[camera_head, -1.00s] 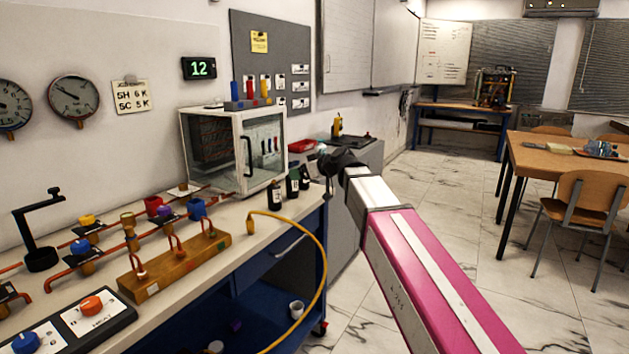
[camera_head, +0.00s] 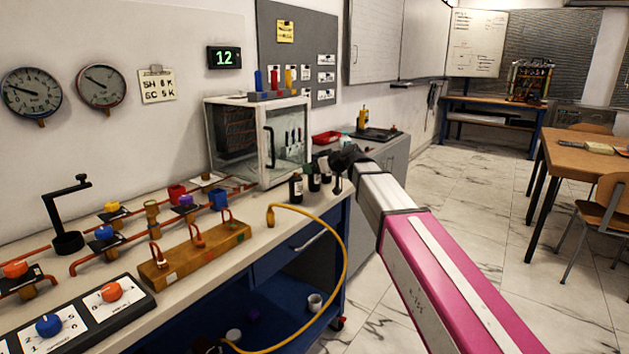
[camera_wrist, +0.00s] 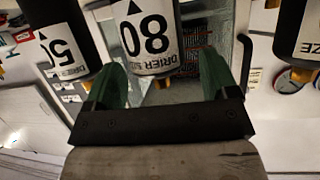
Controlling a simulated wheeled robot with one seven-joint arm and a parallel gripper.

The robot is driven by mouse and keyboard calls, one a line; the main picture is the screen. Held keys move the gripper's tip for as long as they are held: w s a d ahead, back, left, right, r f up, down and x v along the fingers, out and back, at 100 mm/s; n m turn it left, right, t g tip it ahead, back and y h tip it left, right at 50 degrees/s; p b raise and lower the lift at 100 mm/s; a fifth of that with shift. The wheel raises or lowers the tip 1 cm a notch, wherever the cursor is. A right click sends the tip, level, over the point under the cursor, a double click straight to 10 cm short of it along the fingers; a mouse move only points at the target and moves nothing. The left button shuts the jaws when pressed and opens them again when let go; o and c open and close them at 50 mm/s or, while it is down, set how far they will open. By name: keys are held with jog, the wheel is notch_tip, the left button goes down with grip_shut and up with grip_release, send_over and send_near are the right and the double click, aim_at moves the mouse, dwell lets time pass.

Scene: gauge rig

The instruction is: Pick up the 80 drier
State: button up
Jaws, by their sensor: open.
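The 80 drier (camera_wrist: 150,38), a dark cylinder with a white label reading 80, is in the wrist view with its label upside down. Its orange-tipped end lies between the two green fingers of my gripper (camera_wrist: 161,72). The fingers stand apart on either side, with a gap visible at the right; I cannot tell whether the left one touches. In the head view my gripper (camera_head: 342,163) is beside several dark bottles at the bench's right end. Their labels are too small to read there, so I cannot tell which is the 80.
A 50 drier (camera_wrist: 62,45) is close on the left in the wrist view, and another labelled bottle (camera_wrist: 298,40) is at the right. A glass-fronted cabinet (camera_head: 222,150) stands behind the bottles. A yellow hose (camera_head: 346,235) loops over the bench front.

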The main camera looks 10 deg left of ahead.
jog(key=shift+x, duration=1.25)
jog(key=shift+c, duration=0.3)
jog(key=c, duration=1)
jog(key=shift+r, duration=0.1)
jog(key=shift+c, duration=0.4)
jog(key=shift+r, duration=0.1)
